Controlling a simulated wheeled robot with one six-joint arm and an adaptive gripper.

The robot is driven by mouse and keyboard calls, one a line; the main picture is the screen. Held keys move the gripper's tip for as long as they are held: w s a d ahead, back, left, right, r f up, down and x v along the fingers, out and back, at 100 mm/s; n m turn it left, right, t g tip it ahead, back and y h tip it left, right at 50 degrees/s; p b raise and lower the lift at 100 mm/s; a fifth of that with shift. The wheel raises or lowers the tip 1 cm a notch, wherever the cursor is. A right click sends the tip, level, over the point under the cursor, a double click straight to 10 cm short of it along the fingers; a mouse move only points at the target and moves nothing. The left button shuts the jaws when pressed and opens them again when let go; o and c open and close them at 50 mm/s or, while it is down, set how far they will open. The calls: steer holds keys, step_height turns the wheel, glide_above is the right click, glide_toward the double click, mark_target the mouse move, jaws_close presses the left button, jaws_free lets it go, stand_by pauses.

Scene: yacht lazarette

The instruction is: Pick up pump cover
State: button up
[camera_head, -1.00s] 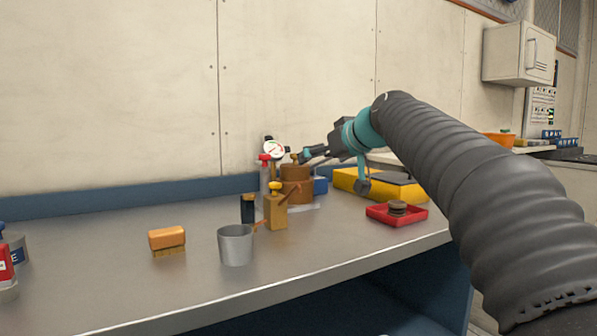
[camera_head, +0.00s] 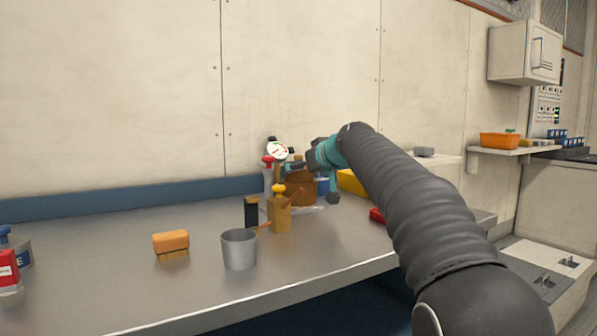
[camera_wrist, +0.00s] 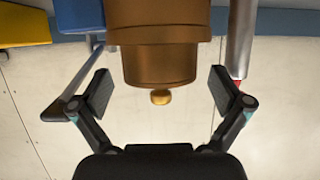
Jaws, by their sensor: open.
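A round bronze-brown pump body (camera_head: 303,190) stands near the back of the bench. In the wrist view its stepped upper part, seemingly the pump cover (camera_wrist: 160,66), appears upside down with a small knob (camera_wrist: 160,97) at its end. In the wrist view my open gripper (camera_wrist: 162,88) has one finger on each side of the cover, with gaps on both sides. Nothing is held.
A gauge (camera_head: 277,150) and a red-topped cylinder (camera_head: 268,178) stand close left of the pump. My arm hides most of a red tray (camera_head: 377,216).

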steer(key=shift+x, duration=1.35)
steer(key=shift+f, duration=0.1)
steer(key=c, duration=1.2)
